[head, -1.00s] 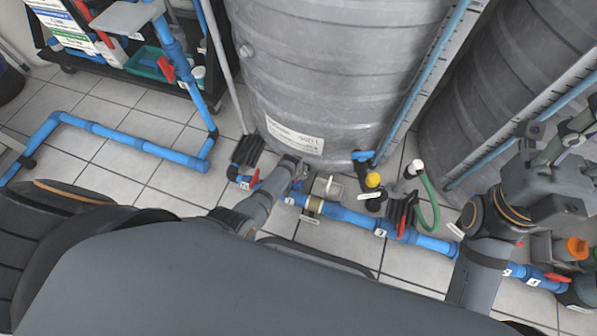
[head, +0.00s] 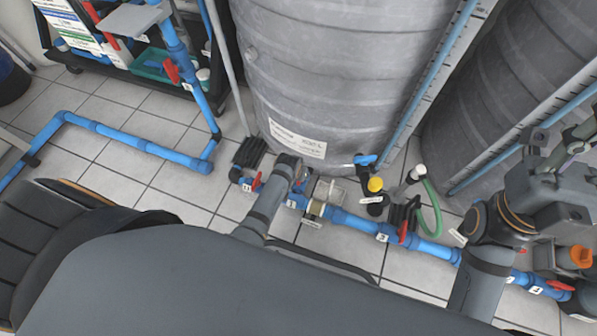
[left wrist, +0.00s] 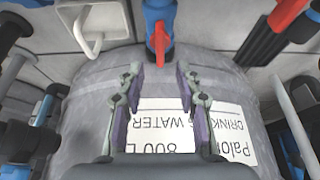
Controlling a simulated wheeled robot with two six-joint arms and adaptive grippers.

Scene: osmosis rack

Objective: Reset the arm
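My left gripper (left wrist: 158,76) is open and empty in the left wrist view, its two fingers apart in front of the grey tank. A red valve handle (left wrist: 159,42) on a blue fitting shows just beyond and between the fingertips; I see no contact. The tank's white label (left wrist: 190,130) appears upside down behind the fingers. In the head view my left arm (head: 265,203) reaches over the blue floor pipe near the tank (head: 330,75), and its fingers are mostly hidden. My right gripper (head: 570,140) is raised at the right edge; its finger opening is unclear.
The blue pipe (head: 350,221) with red valves, a yellow cap (head: 375,184) and a green hose (head: 432,207) runs along the tank fronts. A second tank (head: 500,110) stands at the right. A black cart (head: 225,65) stands at the back left. Tiled floor (head: 110,170) is open at left.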

